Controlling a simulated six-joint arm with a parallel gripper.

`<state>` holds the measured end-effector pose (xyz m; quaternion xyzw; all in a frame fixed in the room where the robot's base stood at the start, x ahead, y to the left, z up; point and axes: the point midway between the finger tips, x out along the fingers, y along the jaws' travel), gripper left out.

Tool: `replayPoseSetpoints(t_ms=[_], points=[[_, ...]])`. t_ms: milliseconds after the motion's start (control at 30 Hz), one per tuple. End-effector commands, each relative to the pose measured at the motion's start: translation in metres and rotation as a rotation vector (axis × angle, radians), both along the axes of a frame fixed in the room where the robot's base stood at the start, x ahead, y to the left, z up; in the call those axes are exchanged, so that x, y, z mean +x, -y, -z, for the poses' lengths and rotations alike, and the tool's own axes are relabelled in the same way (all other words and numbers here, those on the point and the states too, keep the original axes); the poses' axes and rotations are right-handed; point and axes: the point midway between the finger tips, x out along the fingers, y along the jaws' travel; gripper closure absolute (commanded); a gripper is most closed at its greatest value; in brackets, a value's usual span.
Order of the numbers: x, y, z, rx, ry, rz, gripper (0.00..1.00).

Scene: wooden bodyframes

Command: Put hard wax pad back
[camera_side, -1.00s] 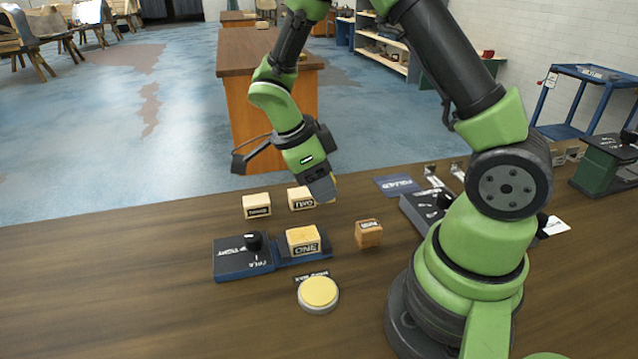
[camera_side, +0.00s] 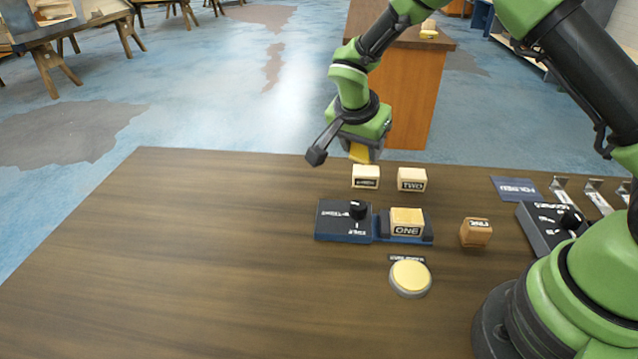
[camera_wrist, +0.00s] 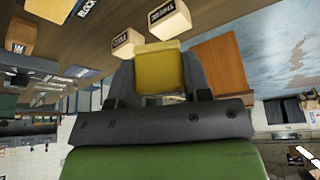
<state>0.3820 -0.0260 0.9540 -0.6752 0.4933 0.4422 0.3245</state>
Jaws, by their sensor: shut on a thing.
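My gripper (camera_side: 362,150) is shut on a yellow pad-like block (camera_wrist: 160,72), whose end also shows in the side view (camera_side: 358,152). It holds the block behind the left pale wooden block (camera_side: 366,176), near the table's far edge. The height above the table is hard to tell. A round yellow pad in a grey dish (camera_side: 410,276) sits at the front, beside a small dark label (camera_side: 407,258) whose writing is hard to read.
A pale block marked TWO (camera_side: 411,179) stands at the back. A block marked ONE (camera_side: 406,221) sits in a dark blue fixture (camera_side: 343,228) with a black knob. A brown block (camera_side: 475,232) stands to its right. The table's left (camera_side: 190,250) is clear.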

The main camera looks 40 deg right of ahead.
Motion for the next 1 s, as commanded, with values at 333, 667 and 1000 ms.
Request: replayPoseSetpoints(t_ms=[333,667,1000], points=[[0.073,-0.024,0.000,-0.001,0.006,-0.675,0.78],[0.090,-0.032,0.008,-0.002,-0.001,-0.866,0.78],[0.090,-0.032,0.058,-0.002,-0.001,-0.869,0.78]])
